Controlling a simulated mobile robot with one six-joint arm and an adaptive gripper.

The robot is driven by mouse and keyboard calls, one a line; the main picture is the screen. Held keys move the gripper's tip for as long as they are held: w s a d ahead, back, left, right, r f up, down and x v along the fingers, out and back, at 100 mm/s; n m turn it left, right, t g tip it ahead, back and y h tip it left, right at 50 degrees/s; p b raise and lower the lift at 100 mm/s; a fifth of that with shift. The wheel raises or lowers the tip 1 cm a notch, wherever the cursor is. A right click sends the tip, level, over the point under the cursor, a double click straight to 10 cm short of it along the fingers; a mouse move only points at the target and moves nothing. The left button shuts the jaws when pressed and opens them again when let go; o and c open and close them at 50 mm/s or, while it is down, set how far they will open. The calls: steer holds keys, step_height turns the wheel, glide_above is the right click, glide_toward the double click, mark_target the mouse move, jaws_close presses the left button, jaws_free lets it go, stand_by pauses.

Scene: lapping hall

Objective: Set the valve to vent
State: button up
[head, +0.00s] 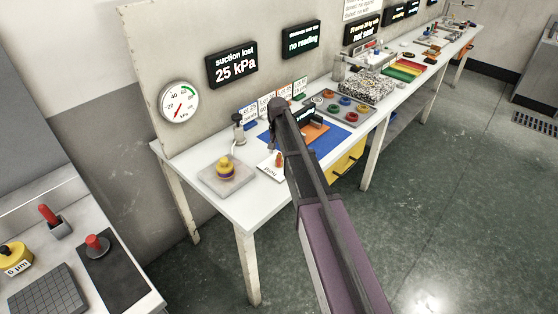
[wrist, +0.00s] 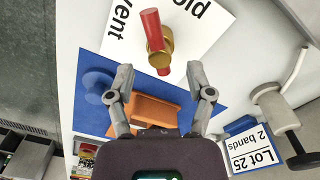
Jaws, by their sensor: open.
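The valve shows in the wrist view as a brass body (wrist: 160,52) with a red lever (wrist: 151,22) through it, on a white plate (wrist: 215,42). The plate carries the words "vent" at left and "hold" at upper right, both turned in this view. The lever's longer end points up the picture; I cannot tell which word it is set to. In the head view the valve (head: 279,160) is small, partly behind my arm. My gripper (wrist: 160,76) is open and empty, its fingertips just below the valve in the wrist picture, apart from it.
An orange block (wrist: 152,113) and a blue disc (wrist: 97,82) lie on a blue mat (wrist: 225,98) under my gripper. A lot card (wrist: 260,150) stands at lower right. The wall display (head: 232,65) reads "suction lost 25 kPa", beside a gauge (head: 180,103). Free floor lies at right.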

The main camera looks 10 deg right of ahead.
steer(key=shift+f+b, duration=1.05)
steer(key=shift+f, duration=0.3)
jaws_close()
